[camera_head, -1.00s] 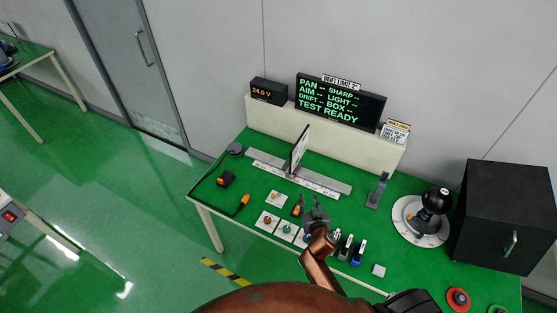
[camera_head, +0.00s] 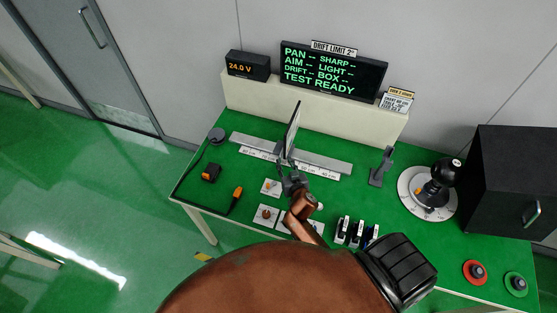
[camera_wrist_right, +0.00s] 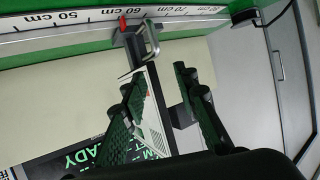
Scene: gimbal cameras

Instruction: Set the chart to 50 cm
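The chart (camera_head: 291,128) is an upright thin panel, seen nearly edge-on, on a grey rail (camera_head: 330,164) with a white centimetre scale along its front. In the right wrist view the chart (camera_wrist_right: 155,115) shows between the fingers. A red pointer (camera_wrist_right: 123,24) at its carriage lies on the scale (camera_wrist_right: 70,17), on the higher-number side of the 50 cm label. My right gripper (camera_head: 291,180) is at the chart's lower front; its fingers (camera_wrist_right: 163,105) are apart, one on each side of the panel. Contact is unclear. My left gripper is not in view.
Small knob plates (camera_head: 266,215) and several switches (camera_head: 357,232) lie in front of the rail. A grey stand (camera_head: 381,167), a black ball on a round dial (camera_head: 441,182) and a black box (camera_head: 508,185) stand right. The display (camera_head: 333,72) reads TEST READY.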

